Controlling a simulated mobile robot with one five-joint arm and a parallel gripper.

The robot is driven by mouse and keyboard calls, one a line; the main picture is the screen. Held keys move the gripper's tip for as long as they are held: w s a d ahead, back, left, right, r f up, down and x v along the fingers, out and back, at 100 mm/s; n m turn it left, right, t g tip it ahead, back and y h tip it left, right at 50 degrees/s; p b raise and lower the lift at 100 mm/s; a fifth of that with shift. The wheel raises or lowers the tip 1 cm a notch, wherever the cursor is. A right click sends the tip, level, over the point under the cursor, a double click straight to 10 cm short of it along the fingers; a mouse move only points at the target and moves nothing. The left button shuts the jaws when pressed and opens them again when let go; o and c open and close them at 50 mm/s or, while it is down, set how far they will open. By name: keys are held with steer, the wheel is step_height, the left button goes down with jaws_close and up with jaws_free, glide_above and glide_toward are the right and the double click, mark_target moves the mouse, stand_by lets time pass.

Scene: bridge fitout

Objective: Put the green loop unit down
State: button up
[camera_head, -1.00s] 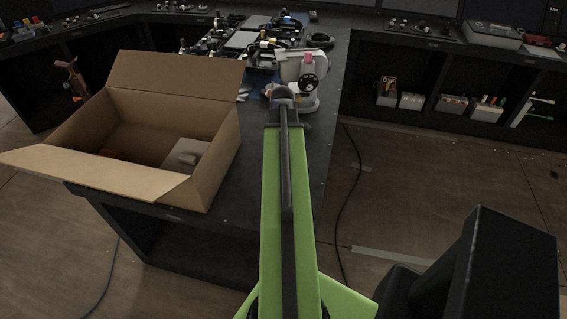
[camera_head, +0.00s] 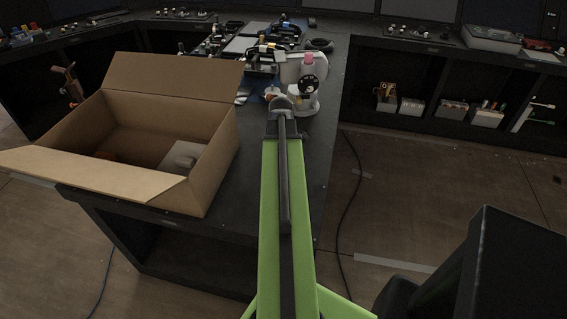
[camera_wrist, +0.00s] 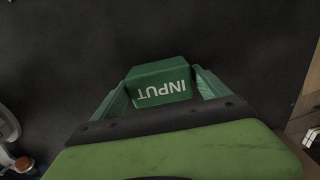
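The green loop unit (camera_wrist: 160,88), a green block with white INPUT lettering upside down, shows in the wrist view. My gripper (camera_wrist: 162,80) has a finger on each side of it and is shut on it. The unit is over the dark table top (camera_wrist: 230,35); I cannot tell whether it touches the surface. In the head view my arm reaches over the table (camera_head: 230,220), and its end hides the gripper and the unit.
An open cardboard box (camera_head: 214,165) with a grey item (camera_head: 183,156) inside stands left of my arm. A white device with a pink top (camera_head: 305,85) stands just beyond my arm's end. Cluttered equipment (camera_head: 262,50) fills the far table. Bare table shows between box and arm.

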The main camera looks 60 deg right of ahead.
steer(key=shift+o, duration=1)
steer(key=shift+r, duration=0.1)
step_height(320, 180, up, 12)
steer(key=p, duration=1.2)
steer(key=shift+s, duration=0.1)
